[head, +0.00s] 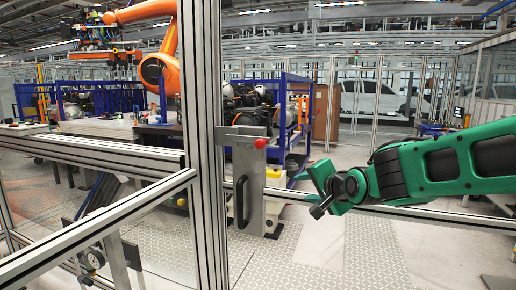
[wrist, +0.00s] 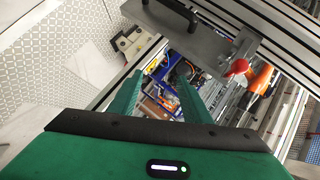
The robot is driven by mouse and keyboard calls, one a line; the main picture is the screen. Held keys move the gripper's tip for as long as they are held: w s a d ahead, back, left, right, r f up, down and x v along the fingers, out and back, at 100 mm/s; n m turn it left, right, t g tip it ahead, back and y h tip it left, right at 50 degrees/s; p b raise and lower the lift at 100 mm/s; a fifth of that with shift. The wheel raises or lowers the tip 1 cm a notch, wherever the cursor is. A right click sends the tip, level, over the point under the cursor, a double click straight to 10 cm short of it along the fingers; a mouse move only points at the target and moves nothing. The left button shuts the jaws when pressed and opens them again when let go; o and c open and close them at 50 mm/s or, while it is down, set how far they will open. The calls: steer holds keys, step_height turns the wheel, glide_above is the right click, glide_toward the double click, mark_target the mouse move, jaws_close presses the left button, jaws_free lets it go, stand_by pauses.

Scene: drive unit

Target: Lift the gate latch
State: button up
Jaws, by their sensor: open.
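The gate latch is a grey metal plate (head: 249,180) on the aluminium gate post, with a red knob (head: 260,143) at its upper right. A black pull handle (head: 241,202) is on its lower left. In the wrist view the red knob (wrist: 236,67) is right of the fingers and the black handle (wrist: 178,12) is at the top. My green gripper (head: 316,192) is right of the latch and lower than the knob, apart from it. In the wrist view its two fingers (wrist: 156,92) are spread with nothing between them.
A horizontal aluminium rail (head: 400,213) runs right from the latch, close behind or beside my gripper. The tall post (head: 203,150) stands left of the latch. An orange robot arm (head: 160,60) and blue racks (head: 290,110) are beyond the fence.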

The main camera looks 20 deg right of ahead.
mark_target(262, 146)
steer(key=w+a+r+m+t+y, duration=0.3)
steer(key=w+a+r+t, duration=0.15)
steer(key=a+r, duration=0.45)
steer(key=w, duration=1.1)
steer(key=shift+a+r, duration=0.3)
steer(key=shift+r, duration=0.05)
jaws_close()
